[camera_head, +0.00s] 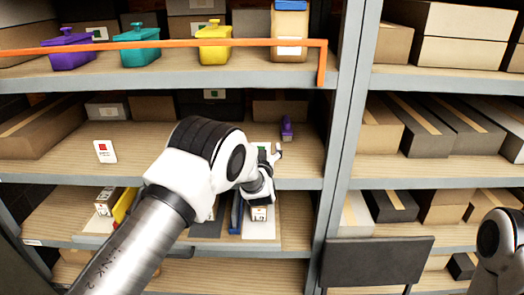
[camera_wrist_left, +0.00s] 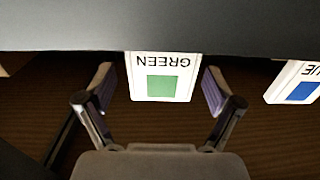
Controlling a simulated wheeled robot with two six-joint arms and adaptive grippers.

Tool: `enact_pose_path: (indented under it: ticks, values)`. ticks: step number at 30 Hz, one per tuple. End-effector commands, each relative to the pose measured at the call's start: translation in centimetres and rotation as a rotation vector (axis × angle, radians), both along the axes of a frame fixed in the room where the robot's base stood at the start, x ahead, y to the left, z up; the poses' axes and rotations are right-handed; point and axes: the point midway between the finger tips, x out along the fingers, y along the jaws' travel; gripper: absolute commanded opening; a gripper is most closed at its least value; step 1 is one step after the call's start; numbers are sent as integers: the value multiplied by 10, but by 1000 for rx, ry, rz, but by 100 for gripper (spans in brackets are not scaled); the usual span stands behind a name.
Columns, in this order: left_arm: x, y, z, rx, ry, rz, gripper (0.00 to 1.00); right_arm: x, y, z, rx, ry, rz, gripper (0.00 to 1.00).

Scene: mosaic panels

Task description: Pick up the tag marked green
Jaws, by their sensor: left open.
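The green tag (camera_wrist_left: 163,78) is a white card with a green square and the word GREEN, upside down in the left wrist view. My left gripper (camera_wrist_left: 158,82) is open, with one finger on each side of this tag and a gap to each. In the head view my left gripper (camera_head: 266,158) is at the middle shelf, and my arm hides much of what is behind it. A tag with a blue square (camera_wrist_left: 302,88) is partly cut off at the right of the wrist view. A red-marked tag (camera_head: 105,151) stands on the middle shelf, left of my arm.
A small purple object (camera_head: 287,130) stands just beyond the gripper. Purple (camera_head: 68,50), teal (camera_head: 139,48) and yellow (camera_head: 214,45) containers stand on the top shelf behind an orange bar (camera_head: 180,44). A grey upright (camera_head: 346,110) is right of the gripper.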

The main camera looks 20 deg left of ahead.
Motion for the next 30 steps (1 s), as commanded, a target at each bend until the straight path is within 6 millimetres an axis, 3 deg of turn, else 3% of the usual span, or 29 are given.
enact_pose_path:
  ticks: [5,9,23,30]
  values:
    - [0,0,-1,0,1,0,88,0,0,-1,0,1,0,95]
    - [0,0,-1,0,1,0,39,0,0,-1,0,1,0,95]
    - [0,0,2,0,0,0,37,0,0,-4,0,0,0,95]
    - [0,0,26,-2,-2,0,37,0,0,-20,0,0,0,95]
